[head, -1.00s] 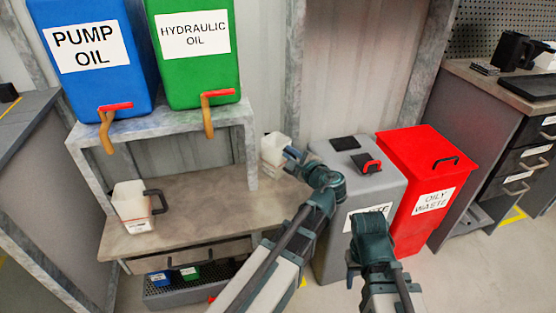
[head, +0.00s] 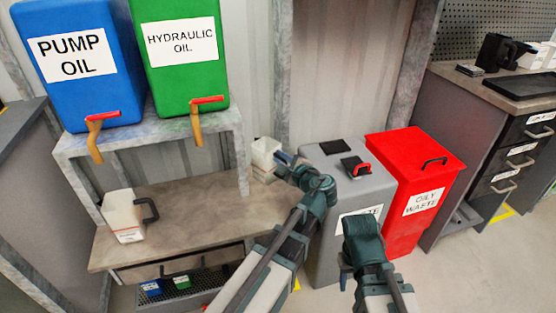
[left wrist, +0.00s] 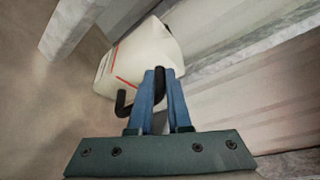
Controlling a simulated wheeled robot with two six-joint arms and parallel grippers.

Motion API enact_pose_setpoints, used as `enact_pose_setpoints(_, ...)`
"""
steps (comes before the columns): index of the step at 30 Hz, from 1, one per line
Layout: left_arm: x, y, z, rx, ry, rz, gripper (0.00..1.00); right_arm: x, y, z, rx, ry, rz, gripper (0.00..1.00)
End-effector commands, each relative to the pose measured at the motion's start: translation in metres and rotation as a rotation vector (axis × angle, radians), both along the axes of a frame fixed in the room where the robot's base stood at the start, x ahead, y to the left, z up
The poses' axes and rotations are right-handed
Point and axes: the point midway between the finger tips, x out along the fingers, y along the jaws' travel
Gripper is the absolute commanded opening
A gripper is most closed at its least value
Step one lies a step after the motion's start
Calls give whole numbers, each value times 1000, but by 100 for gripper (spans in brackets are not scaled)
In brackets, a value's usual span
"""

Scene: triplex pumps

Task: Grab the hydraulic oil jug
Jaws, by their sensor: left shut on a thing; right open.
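A white jug (head: 264,153) with a black handle stands at the right end of the workbench, beside the shelf leg. My left gripper (head: 284,160) is at its right side. In the left wrist view, the blue fingers (left wrist: 160,88) are shut on the black handle of the jug (left wrist: 143,58), which shows a red line on its face. A second white jug (head: 123,217) with a black handle stands at the bench's left. I cannot read either jug's label. My right gripper (head: 345,273) is open and empty, low in front of the grey bin.
A blue PUMP OIL tank (head: 90,105) and a green HYDRAULIC OIL tank (head: 180,90), with red-handled taps, stand on the shelf (head: 150,136). A grey bin (head: 322,240) and red OILY WASTE bin (head: 405,165) stand right of the bench (head: 195,210). The bench middle is clear.

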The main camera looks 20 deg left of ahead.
Motion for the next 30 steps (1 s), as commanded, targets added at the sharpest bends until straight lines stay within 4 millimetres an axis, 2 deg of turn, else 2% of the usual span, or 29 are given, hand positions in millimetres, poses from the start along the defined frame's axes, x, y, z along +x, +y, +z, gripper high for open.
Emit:
enact_pose_setpoints(8,0,0,33,2,-1,0,0,0,-1,33,-4,0,-5,50)
enact_pose_setpoints(19,0,0,89,2,-1,-1,0,-1,0,89,3,3,-10,50)
enact_pose_setpoints(24,0,0,99,2,-1,-1,0,-1,1,98,5,4,-12,50)
enact_pose_setpoints(30,0,0,97,2,-1,-1,0,-1,1,97,5,4,-12,50)
